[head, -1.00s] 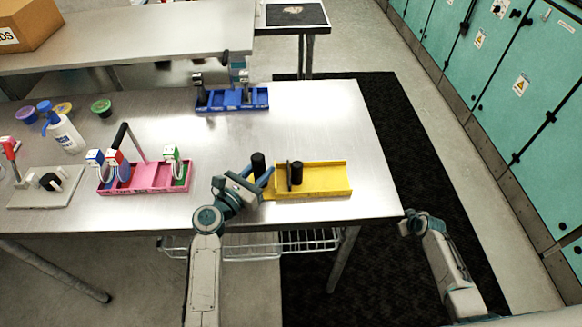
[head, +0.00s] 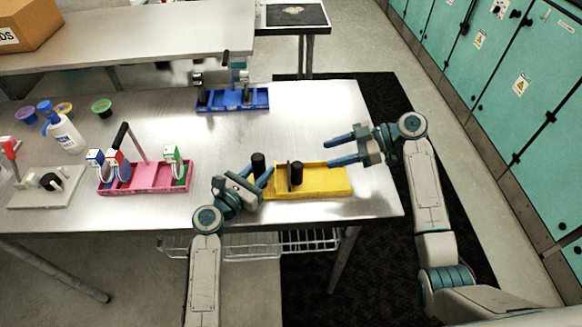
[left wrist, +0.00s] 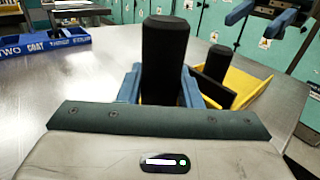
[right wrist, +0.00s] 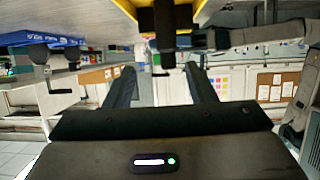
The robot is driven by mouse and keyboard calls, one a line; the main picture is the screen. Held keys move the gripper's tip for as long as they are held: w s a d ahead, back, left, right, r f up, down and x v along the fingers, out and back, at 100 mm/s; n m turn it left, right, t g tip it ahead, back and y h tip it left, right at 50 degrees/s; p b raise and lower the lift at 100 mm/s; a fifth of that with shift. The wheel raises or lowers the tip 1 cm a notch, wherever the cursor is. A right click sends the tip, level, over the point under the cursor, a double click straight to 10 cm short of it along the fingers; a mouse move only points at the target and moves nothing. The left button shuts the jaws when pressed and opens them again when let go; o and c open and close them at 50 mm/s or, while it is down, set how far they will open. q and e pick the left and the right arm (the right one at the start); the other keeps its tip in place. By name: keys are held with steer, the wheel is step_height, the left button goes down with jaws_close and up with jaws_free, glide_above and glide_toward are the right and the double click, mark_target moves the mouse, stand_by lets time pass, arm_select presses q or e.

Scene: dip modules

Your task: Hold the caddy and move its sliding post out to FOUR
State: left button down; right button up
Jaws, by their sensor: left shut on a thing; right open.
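The yellow caddy (head: 328,182) sits near the front right of the table. A black post (head: 258,163) stands at its left end, and a shorter black post with a thin upright plate (head: 296,173) stands further right in it. My left gripper (head: 262,180) is shut on the left post, whose dark cylinder (left wrist: 165,55) fills the space between the fingers in the left wrist view. My right gripper (head: 342,150) is open and empty above the caddy's right end, fingers pointing left. The caddy's yellow edge (right wrist: 125,8) and dark posts show at the top of the right wrist view.
A pink caddy (head: 150,178) with tools stands to the left, a blue caddy (head: 232,100) further back. A white bottle (head: 65,135), small bowls and a grey board (head: 45,188) are at the far left. The table right of the yellow caddy is bare.

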mark_target(295, 173)
steer(key=x, duration=0.8)
steer(key=s+x, duration=0.1)
steer(key=x, duration=0.3)
steer(key=shift+a, duration=0.25)
steer(key=shift+d, duration=0.1)
jaws_close()
